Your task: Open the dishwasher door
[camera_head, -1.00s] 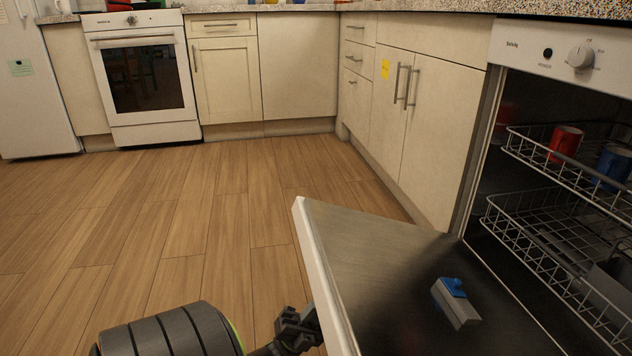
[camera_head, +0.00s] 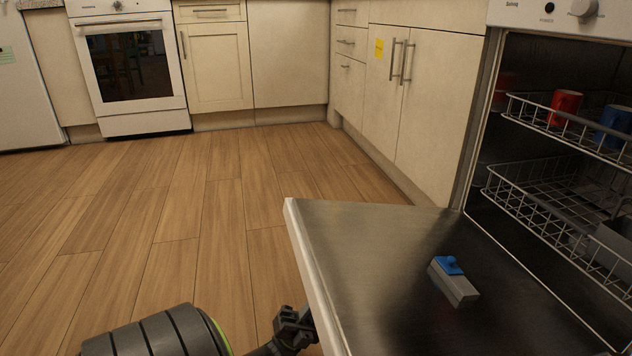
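The dishwasher door (camera_head: 370,250) is folded far down and lies close to level, its metal inner face up, with a grey and blue dispenser (camera_head: 453,282) on it. The dishwasher's control panel (camera_head: 530,12) shows at the top right. My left gripper (camera_head: 300,326) is at the bottom, beside the door's outer left edge. It overlaps that edge in the picture; I cannot tell whether it touches or how its fingers stand. My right gripper is not in view.
Two wire racks, the upper one (camera_head: 575,136) and the lower one (camera_head: 500,195), are inside the dishwasher. A red mug (camera_head: 564,106) and a blue mug (camera_head: 613,126) stand in the upper rack. Wooden floor (camera_head: 170,220) is clear left of the door.

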